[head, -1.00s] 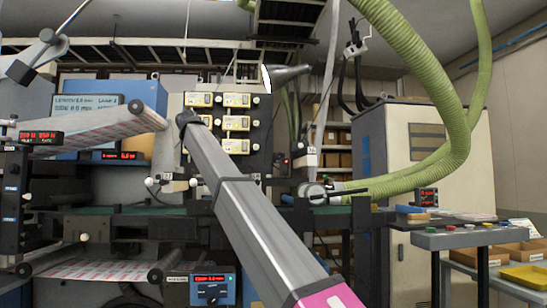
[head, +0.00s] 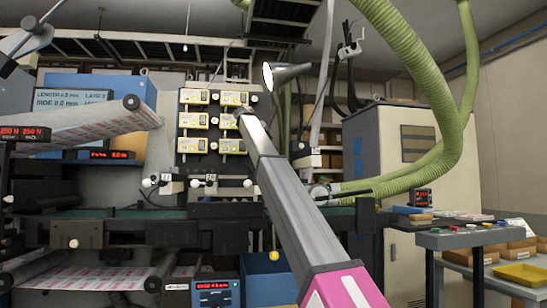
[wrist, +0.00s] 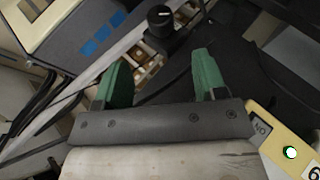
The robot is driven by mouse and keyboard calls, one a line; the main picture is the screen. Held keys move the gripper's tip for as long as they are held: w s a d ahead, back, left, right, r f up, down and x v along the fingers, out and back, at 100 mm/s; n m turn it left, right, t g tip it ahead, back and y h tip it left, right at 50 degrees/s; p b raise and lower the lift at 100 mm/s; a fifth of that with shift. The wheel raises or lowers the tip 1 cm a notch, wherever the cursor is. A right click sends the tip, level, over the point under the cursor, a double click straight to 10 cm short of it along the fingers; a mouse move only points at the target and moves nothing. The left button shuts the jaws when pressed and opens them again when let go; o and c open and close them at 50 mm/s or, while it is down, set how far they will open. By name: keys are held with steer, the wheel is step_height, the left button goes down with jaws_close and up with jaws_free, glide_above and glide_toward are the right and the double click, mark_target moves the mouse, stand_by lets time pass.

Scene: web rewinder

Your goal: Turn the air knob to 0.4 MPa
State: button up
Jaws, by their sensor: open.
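In the wrist view, a black knob (wrist: 160,20) with a white mark on top stands beyond my gripper, roughly in line with the gap between its fingers. I cannot read a pressure scale or tell what the knob is set to. My gripper (wrist: 160,82) has two green fingers spread wide with nothing between them, apart from the knob. In the head view, my arm reaches up to the panel of yellow modules (head: 192,120); the gripper itself is hidden behind the arm.
In the head view, a lamp (head: 285,74) sits right of the panel and a green hose (head: 445,110) hangs at right.

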steer(key=x, duration=1)
steer(key=shift+w+f, duration=0.1)
steer(key=shift+w, duration=0.05)
steer(key=c, duration=0.9)
